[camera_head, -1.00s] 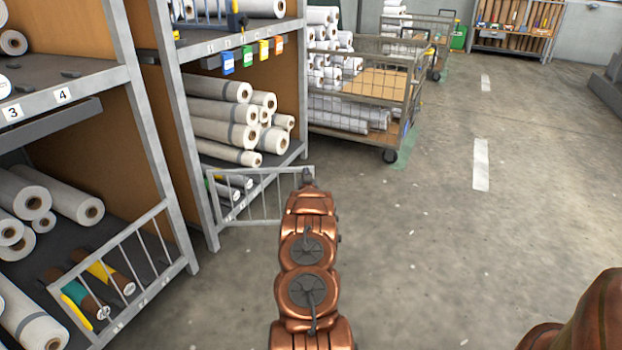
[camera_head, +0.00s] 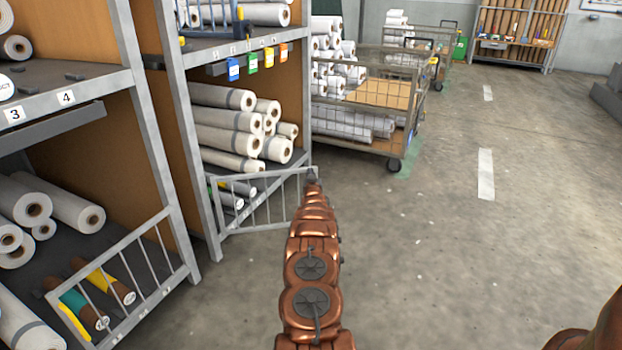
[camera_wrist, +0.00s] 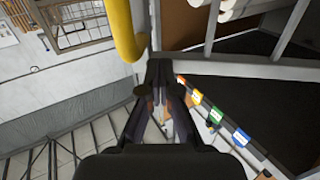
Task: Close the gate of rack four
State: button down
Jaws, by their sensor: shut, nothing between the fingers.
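A low barred grey gate (camera_head: 262,202) stands across the lower front of the middle rack (camera_head: 170,110). Its left end is at the rack's left post, and its right end stands out from the right post, so it is ajar. My gripper (camera_head: 312,177) is at the gate's top right corner, shut and empty. It looks close to or against the gate, but I cannot tell whether they touch. In the wrist view, my gripper (camera_wrist: 160,98) has its fingers together, and grey bars (camera_wrist: 60,145) show at lower left. No rack number is readable on the middle rack.
The nearer left rack, with labels 3 and 4 (camera_head: 66,97), has its own barred gate (camera_head: 125,285) at the front. White rolls (camera_head: 225,120) fill the middle rack. A wire cart (camera_head: 375,95) stands beyond it. The floor (camera_head: 450,250) at right is clear.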

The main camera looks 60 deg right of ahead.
jog(key=shift+b+x, duration=1.25)
jog(key=shift+x, duration=0.2)
jog(key=shift+w+d+f+b, duration=0.15)
jog(key=shift+w+f+b, duration=0.05)
jog(key=shift+w+b, duration=0.15)
jog(key=shift+w+d+r+b, duration=0.1)
jog(key=shift+w+d+b, duration=0.35)
jog(key=shift+b, duration=0.2)
jog(key=shift+a+r+p, duration=0.1)
jog(key=shift+r+p, duration=0.15)
jog(key=shift+p, duration=0.7)
